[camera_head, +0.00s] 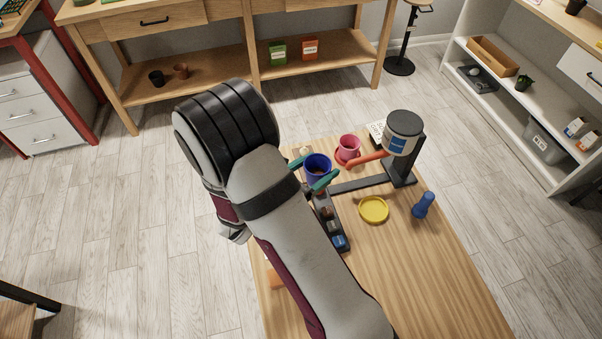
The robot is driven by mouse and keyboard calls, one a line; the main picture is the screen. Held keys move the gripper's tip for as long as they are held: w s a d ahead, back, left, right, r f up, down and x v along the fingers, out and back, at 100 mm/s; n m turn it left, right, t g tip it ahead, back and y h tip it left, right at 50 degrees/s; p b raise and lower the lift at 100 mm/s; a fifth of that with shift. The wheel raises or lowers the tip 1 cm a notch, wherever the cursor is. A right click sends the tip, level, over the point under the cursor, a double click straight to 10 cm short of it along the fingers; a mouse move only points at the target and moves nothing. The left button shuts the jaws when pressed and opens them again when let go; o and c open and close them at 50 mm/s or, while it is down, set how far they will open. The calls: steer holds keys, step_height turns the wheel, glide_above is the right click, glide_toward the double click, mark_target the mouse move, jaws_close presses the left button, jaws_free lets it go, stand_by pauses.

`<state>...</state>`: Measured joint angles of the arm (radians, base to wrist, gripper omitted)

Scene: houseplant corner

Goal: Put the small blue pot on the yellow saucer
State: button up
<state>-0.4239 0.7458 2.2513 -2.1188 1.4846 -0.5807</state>
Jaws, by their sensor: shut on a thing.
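The small blue pot (318,163) is dark blue with dark soil inside. My gripper (312,172) has green fingertips, one on each side of the pot, and is shut on it. The pot appears above the table, left of the yellow saucer; its exact height is hard to tell. The yellow saucer (373,209) lies flat and empty on the wooden table. My arm covers the table's left part and hides most of the gripper body.
A pink pot (349,144) on a red saucer (345,160) stands behind the yellow saucer. A black stand with a grey-white container (403,132) is at the back right. A blue bottle-shaped object (423,205) stands right. A dark tray (329,220) lies left. The front right table is clear.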

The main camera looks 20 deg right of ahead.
steer(key=shift+s+d+r, duration=0.1)
steer(key=shift+s+d, duration=0.1)
steer(key=shift+d, duration=0.3)
steer(key=s+d+f+m+g+h, duration=0.25)
steer(key=s+d+g, duration=0.2)
steer(key=d, duration=0.75)
steer(key=shift+m+y, duration=0.35)
steer(key=shift+m, duration=0.2)
steer(key=f, duration=0.5)
steer(key=s+f, duration=0.1)
steer(key=f, duration=0.1)
steer(key=shift+s+d+f, duration=0.1)
steer(key=shift+d+f, duration=0.2)
steer(key=shift+f, duration=0.1)
steer(key=shift+f, duration=0.15)
steer(key=o, duration=1.3)
